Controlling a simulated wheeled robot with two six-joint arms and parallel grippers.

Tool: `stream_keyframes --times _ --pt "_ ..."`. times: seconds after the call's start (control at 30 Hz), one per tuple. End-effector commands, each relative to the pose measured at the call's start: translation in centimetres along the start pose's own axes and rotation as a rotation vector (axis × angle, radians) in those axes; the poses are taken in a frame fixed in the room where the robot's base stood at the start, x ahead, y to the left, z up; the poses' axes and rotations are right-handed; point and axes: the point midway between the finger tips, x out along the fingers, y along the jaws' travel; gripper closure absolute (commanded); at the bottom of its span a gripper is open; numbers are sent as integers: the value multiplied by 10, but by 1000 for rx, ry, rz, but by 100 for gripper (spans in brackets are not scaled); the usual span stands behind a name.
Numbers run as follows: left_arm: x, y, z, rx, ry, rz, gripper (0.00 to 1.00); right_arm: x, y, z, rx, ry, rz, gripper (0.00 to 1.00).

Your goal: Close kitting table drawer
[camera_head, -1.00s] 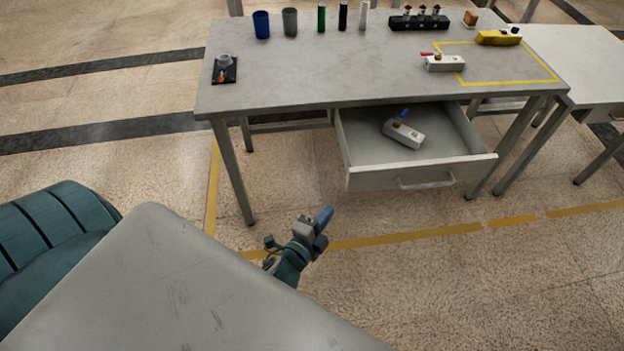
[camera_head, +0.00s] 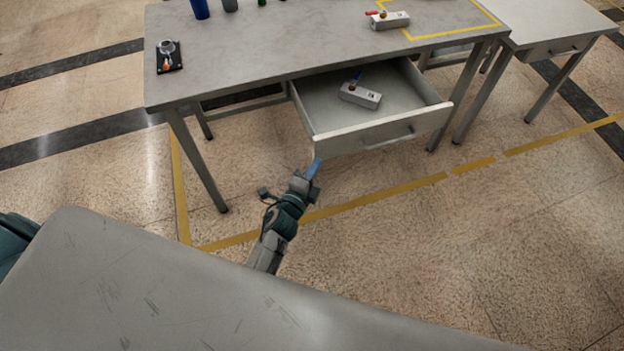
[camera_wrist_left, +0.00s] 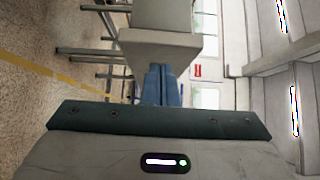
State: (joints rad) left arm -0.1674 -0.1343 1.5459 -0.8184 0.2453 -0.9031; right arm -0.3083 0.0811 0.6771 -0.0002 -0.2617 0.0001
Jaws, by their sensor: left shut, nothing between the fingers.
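The kitting table (camera_head: 230,65) has a drawer (camera_head: 345,136) that stands open toward me. A bar handle (camera_head: 390,140) is on its front, and a grey block-like part with a blue lever (camera_head: 360,95) lies inside. My left gripper (camera_head: 314,168) is shut and empty, with its blue fingertips just in front of the left end of the drawer front. In the left wrist view the shut blue fingers (camera_wrist_left: 161,84) point at a pale panel (camera_wrist_left: 160,44), which looks like the drawer front. I cannot tell whether they touch it. My right gripper is not in view.
On the tabletop are a small black tray (camera_head: 170,58), a grey part with a red lever (camera_head: 390,20) and several cylinders at the back. Another table (camera_head: 545,20) stands at the right. The floor in front of the drawer is open, crossed by yellow tape (camera_head: 400,188).

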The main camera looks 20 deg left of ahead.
Motion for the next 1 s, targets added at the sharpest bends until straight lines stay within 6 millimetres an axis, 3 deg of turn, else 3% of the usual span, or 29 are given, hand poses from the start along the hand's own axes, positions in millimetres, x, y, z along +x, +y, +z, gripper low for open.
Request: stream_keyframes --times 0.2,0.7,1.0 --pt "11 0 12 -1 0 1 100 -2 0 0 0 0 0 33" --pt "15 0 16 0 0 -1 100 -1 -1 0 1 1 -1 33" --pt "49 0 49 4 0 -3 100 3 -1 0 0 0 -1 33"
